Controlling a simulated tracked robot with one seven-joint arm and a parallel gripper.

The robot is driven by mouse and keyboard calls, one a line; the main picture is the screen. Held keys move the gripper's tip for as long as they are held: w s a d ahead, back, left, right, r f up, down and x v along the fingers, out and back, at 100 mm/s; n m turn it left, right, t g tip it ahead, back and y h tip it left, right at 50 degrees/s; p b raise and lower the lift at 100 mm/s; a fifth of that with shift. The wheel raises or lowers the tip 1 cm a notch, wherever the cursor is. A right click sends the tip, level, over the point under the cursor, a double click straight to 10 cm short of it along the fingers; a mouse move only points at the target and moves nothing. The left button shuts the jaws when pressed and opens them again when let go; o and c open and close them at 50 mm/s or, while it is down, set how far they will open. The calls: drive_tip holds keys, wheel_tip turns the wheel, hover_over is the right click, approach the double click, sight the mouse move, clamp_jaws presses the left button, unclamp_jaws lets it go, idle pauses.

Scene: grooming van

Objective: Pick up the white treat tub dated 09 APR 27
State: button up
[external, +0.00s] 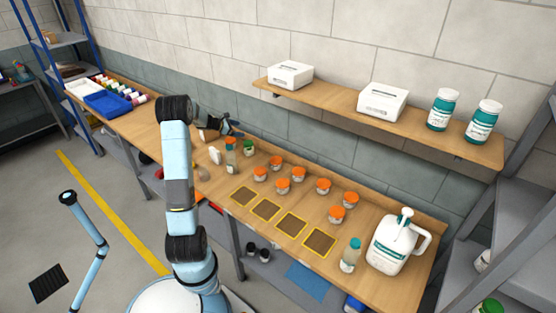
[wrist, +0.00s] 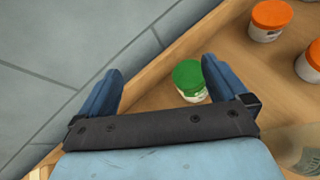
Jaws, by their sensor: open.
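Several small white tubs with orange lids (external: 298,174) stand on the wooden bench, and one white tub has a green lid (external: 249,147). The dates on them are too small or hidden to read, so I cannot tell which is dated 09 APR 27. My gripper (external: 233,130) is over the back of the bench near the wall, beside the green-lidded tub. In the wrist view my gripper (wrist: 162,72) is open and empty. The green-lidded tub (wrist: 190,82) shows near the right finger, which partly overlaps it. Two orange-lidded tubs (wrist: 268,20) are farther right.
Yellow-edged brown mats (external: 291,224) lie along the bench front. A shelf (external: 330,98) with white boxes and teal-labelled jars hangs above.

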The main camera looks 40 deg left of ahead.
sight(229, 140)
drive_tip(key=a+f+n, duration=0.1)
drive_tip(key=a+f, duration=0.1)
drive_tip(key=a, duration=0.1)
drive_tip(key=a+f+n+t+y, duration=0.1)
drive_tip(key=a+n, duration=0.1)
drive_tip(key=a, duration=0.1)
drive_tip(key=a+f+n, duration=0.1)
drive_tip(key=a+f, duration=0.1)
drive_tip(key=a, duration=0.2)
drive_tip(key=shift+w+f+n+t+y, duration=0.2)
drive_tip(key=shift+f+n+t+y, duration=0.1)
drive_tip(key=shift+f, duration=2)
wheel_tip(229, 140, down, 3)
drive_tip(key=shift+w+d+f, duration=0.15)
drive_tip(key=x, duration=0.2)
drive_tip(key=shift+w, duration=0.3)
drive_tip(key=c, duration=1)
